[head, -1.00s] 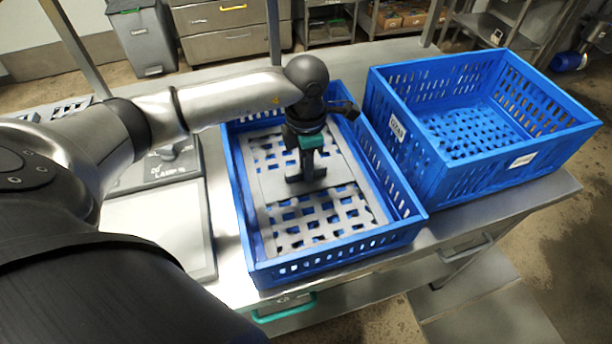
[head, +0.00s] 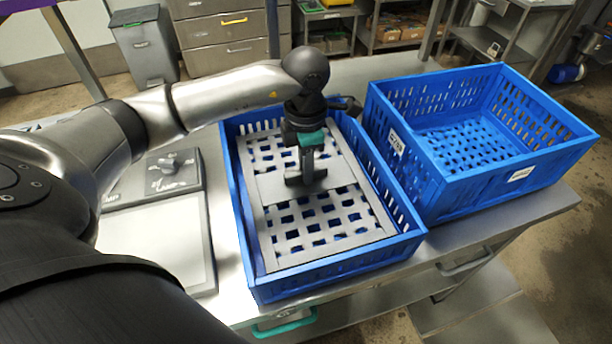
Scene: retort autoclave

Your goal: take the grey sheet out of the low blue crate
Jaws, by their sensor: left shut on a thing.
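The low blue crate (head: 410,243) stands on the metal bench in the middle of the head view. The grey sheet (head: 345,208), flat with rows of square holes and a solid band across its middle, lies level within the crate's walls. My left gripper (head: 307,180) points down over the solid band and is shut on the sheet there. The sheet appears raised above the crate floor, its near edge close to the height of the near wall. The gripper hides part of the band. My right gripper is not in the view.
A taller, empty blue crate (head: 430,205) stands close on the right. A scale-like device with a pale flat plate (head: 165,238) lies to the left. A metal post (head: 272,30) rises behind the low crate. A grey bin (head: 145,45) and drawers stand behind.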

